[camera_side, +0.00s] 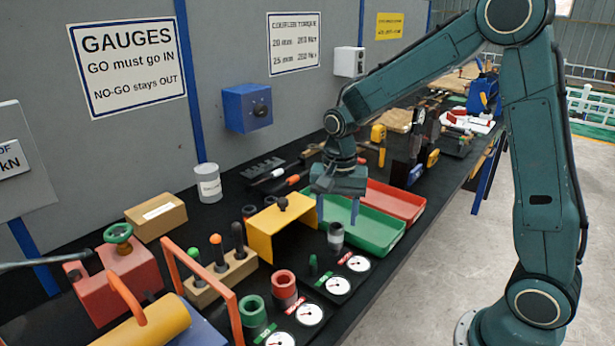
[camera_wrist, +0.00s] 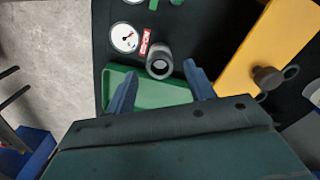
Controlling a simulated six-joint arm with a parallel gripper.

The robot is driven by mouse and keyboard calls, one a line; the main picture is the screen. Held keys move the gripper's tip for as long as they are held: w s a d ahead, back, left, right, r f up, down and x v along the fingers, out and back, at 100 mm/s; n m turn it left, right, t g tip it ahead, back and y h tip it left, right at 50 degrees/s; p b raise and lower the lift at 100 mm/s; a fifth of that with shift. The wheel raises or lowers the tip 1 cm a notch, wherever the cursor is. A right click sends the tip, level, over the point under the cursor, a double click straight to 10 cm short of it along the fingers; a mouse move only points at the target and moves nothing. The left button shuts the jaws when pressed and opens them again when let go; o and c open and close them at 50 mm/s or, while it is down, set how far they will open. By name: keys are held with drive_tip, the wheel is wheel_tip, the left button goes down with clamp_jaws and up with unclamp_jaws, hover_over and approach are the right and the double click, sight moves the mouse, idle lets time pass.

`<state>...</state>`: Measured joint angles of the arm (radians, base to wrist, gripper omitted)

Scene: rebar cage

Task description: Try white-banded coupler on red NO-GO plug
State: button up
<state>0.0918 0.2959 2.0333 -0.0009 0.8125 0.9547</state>
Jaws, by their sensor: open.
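A dark grey coupler (camera_side: 336,237) with a paler top stands upright on the bench beside a red NO-GO label (camera_side: 344,258). The wrist view shows it from above as a ring (camera_wrist: 160,60) with a dark hole. A white band is not clear on it. The red plug is not visible; the coupler stands where it could be hidden. A small green plug (camera_side: 313,264) stands to the left in the side view. My gripper (camera_side: 337,212) is open and empty, pointing down above the coupler. In the wrist view the coupler is just beyond and between the fingertips (camera_wrist: 158,77), apparently untouched.
A yellow bridge (camera_side: 266,240) with a dark knob stands close left. A green tray (camera_side: 385,240) and red tray (camera_side: 408,201) lie behind. Dial gauges (camera_side: 338,285), a red socket (camera_side: 284,285) and a green socket (camera_side: 253,312) are in front. Orange-handled equipment (camera_side: 170,318) stands at front left.

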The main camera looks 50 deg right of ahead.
wheel_tip(320, 180, up, 10)
idle(0.5)
drive_tip(key=shift+r, duration=0.1)
idle(0.9)
drive_tip(key=s+a+r+n+t, duration=0.1)
drive_tip(key=s+n+t, duration=0.1)
drive_tip(key=s+n, duration=0.4)
drive_tip(key=s+a+r+n+t, duration=0.2)
drive_tip(key=s+n, duration=0.4)
drive_tip(key=s, duration=0.8)
drive_tip(key=shift+a+r+t, duration=0.2)
drive_tip(key=shift+a+t, duration=0.05)
drive_tip(key=shift+t, duration=0.55)
